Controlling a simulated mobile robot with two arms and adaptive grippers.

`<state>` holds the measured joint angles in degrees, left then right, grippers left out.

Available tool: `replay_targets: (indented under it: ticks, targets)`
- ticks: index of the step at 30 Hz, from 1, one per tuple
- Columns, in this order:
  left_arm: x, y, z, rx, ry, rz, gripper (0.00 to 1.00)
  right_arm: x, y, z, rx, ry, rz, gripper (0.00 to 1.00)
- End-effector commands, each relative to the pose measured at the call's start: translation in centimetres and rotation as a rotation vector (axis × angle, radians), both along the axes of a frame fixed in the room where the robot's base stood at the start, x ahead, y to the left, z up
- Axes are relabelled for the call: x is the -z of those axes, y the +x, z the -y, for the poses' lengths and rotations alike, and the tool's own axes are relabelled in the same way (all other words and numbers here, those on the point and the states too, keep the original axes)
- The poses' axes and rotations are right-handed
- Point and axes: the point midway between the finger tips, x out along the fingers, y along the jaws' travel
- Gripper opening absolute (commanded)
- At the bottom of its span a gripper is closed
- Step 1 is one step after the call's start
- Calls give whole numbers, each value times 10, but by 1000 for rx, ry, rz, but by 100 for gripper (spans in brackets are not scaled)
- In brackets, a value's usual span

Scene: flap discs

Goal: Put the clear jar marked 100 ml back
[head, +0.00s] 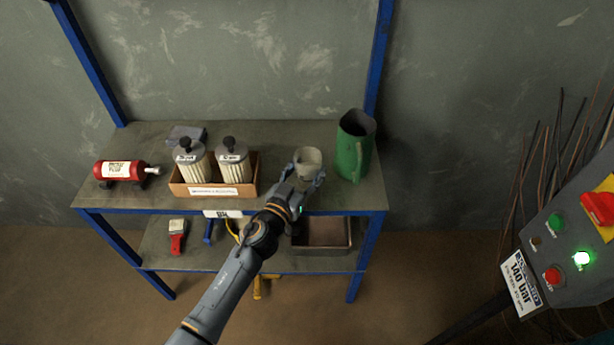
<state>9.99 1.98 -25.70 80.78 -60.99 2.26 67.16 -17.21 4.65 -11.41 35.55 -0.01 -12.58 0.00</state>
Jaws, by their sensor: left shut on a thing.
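A pale, see-through-looking jar (309,158) is upright at the right part of the bench top, left of the green jug. Any mark on it is too small to read. My left gripper (306,174) reaches in from the front, its fingers on either side of the jar and shut on it. Its lower part is partly hidden by the fingers. I cannot tell whether the jar touches the bench top (275,140) or is just above it. My right gripper is not in view.
A green jug (354,146) stands close right of the jar. A cardboard box (213,190) with two pleated filters (234,162) is to the left, then a red cylinder (119,169). A metal tray (322,234) and brush (178,238) lie on the lower shelf. A control panel (570,245) is at right.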

Motion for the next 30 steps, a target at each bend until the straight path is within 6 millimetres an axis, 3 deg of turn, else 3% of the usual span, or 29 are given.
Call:
replay_targets:
  ticks: [1,14,15,18,30]
  targets:
    - [8,1,0,-1,-3,2,22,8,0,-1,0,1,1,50]
    - [12,0,0,-1,0,3,22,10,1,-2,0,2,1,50]
    - [13,0,0,-1,0,3,60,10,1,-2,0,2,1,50]
    - [12,0,0,-1,0,2,80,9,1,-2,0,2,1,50]
    - [6,0,0,-1,1,4,80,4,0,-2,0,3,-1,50]
